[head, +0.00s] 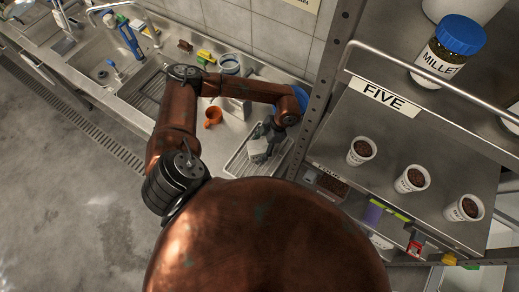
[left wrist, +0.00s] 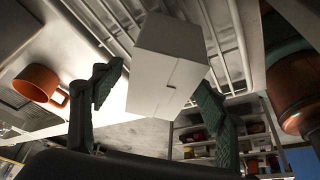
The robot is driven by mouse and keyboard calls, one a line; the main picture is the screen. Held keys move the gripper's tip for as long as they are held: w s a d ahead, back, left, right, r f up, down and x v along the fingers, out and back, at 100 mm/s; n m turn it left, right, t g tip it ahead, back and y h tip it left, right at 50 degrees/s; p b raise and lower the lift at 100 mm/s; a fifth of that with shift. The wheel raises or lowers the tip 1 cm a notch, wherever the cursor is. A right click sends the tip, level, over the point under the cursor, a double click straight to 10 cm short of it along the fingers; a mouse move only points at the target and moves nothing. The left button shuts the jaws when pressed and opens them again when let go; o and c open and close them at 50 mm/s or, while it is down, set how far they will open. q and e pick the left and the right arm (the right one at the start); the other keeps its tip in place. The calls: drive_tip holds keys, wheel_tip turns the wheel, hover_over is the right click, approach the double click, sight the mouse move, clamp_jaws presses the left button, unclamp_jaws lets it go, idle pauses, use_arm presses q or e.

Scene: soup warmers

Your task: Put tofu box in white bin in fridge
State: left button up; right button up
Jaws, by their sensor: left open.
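A plain white box (head: 257,149), which I take for the tofu box, sits on the ribbed metal draining area (head: 238,163) at the counter's right end. My left gripper (head: 264,137) is right at the box. In the left wrist view the white box (left wrist: 172,62) stands between the two spread green fingers of the left gripper (left wrist: 158,82). The fingers are open, one on each side; whether either touches it I cannot tell. No fridge or white bin shows in either view. My right gripper is not in view.
An orange mug (head: 212,116) stands left of the box; it also shows in the left wrist view (left wrist: 40,84). A metal rack labelled FIVE (head: 385,95) rises on the right, with several small cups and a blue-lidded jar (head: 447,52). Sinks lie to the left. Open floor (head: 60,200) is at lower left.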

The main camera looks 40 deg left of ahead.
use_arm(q)
drive_tip(key=shift+c, duration=0.4)
drive_tip(key=c, duration=1.5)
